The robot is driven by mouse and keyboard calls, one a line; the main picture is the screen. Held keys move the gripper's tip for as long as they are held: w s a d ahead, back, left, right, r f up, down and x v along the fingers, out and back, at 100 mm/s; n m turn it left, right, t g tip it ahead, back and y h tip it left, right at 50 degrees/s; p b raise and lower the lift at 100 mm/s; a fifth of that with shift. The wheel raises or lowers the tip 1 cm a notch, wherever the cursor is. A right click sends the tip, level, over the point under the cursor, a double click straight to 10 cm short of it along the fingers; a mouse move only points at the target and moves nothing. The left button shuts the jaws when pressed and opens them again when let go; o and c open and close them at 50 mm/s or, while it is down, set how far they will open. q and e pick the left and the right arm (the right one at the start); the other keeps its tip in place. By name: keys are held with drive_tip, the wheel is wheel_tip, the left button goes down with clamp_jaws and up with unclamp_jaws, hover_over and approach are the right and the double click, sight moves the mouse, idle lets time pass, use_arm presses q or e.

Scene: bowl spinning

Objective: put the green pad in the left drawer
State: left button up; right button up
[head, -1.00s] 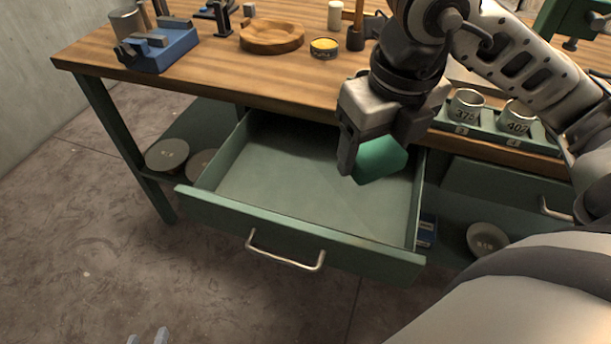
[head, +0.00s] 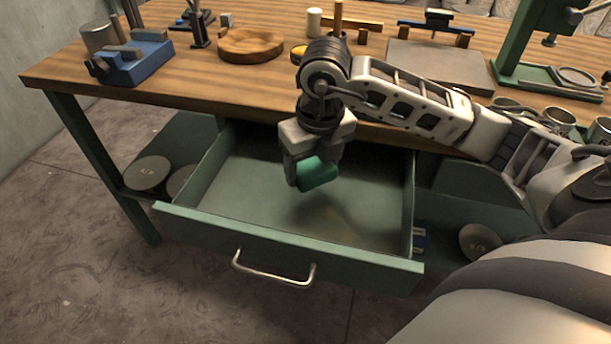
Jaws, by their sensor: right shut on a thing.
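The green pad (head: 318,174) is held in my right gripper (head: 306,178), which is shut on it. The gripper points down over the open left drawer (head: 250,205), with the pad inside the drawer's outline as seen from above. A dark shadow lies on the drawer floor below and to the right of the pad, and the pad looks clear of the floor. The drawer is pulled out and its floor looks empty. Part of the pad is hidden by the fingers. My left gripper does not show.
The drawer's front panel (head: 290,245) has a metal handle (head: 273,270). The wooden bench top (head: 200,85) above carries a blue vise (head: 130,62), a round wooden dish (head: 250,45) and a grey plate (head: 440,65). Round discs (head: 148,173) lie on the lower shelf.

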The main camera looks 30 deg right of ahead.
sight(306, 167)
drive_tip(key=w+f, duration=0.2)
drive_tip(key=f, duration=0.1)
drive_tip(key=shift+w+d, duration=0.1)
drive_tip(key=shift+w, duration=0.2)
drive_tip(key=shift+w+f, duration=0.1)
drive_tip(key=shift+f, duration=1.55)
drive_tip(key=shift+f, duration=0.15)
drive_tip(key=o, duration=0.9)
drive_tip(key=shift+c, duration=0.2)
